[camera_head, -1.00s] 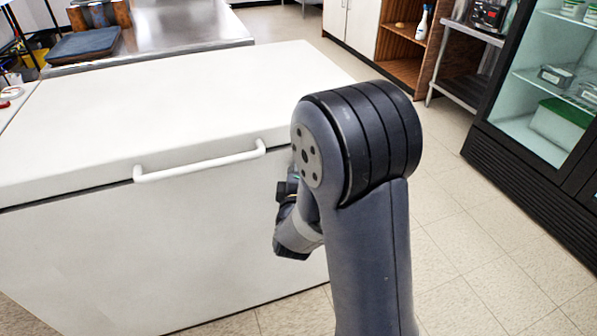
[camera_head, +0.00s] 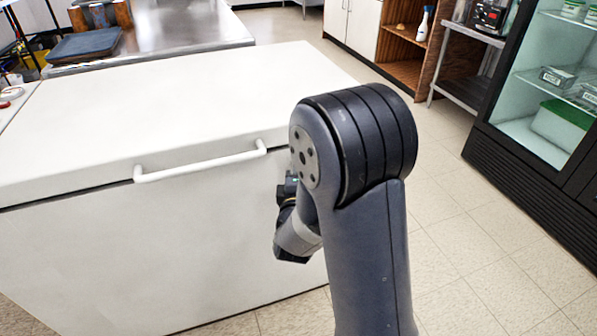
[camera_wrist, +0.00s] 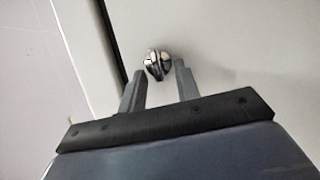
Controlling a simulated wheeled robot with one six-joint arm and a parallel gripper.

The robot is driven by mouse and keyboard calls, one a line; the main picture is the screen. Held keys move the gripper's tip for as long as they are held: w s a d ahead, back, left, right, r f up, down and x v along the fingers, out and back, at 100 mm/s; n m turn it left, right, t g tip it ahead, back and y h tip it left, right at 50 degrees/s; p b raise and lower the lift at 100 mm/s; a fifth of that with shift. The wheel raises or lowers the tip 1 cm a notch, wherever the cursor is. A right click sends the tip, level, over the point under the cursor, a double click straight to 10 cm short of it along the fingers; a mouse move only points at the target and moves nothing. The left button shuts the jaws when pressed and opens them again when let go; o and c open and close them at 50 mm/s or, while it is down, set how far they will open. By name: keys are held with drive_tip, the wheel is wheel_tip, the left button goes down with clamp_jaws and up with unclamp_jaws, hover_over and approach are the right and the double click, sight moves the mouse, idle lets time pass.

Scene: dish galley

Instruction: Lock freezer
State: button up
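The freezer (camera_head: 90,240) is a white chest with its lid (camera_head: 180,105) down and a white bar handle (camera_head: 200,167) along the lid's front edge. In the wrist view, a small shiny metal lock knob (camera_wrist: 157,64) sticks out from the white freezer face (camera_wrist: 230,50). My gripper (camera_wrist: 158,77) is open, with its two grey fingers apart. The knob shows between and just beyond the fingertips, and I cannot tell whether they touch it.
A steel counter (camera_head: 190,35) stands behind the freezer, with a dark tray (camera_head: 85,43) on it. A black glass-door fridge (camera_head: 520,160) stands at the right. The tiled floor (camera_head: 460,230) between is clear.

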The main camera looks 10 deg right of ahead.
drive_tip(key=p+v, duration=0.1)
drive_tip(key=v, duration=1)
drive_tip(key=shift+w, duration=0.15)
drive_tip(key=x, duration=1)
drive_tip(key=shift+w+b, duration=0.35)
drive_tip(key=shift+b, duration=0.1)
drive_tip(key=shift+d, duration=0.15)
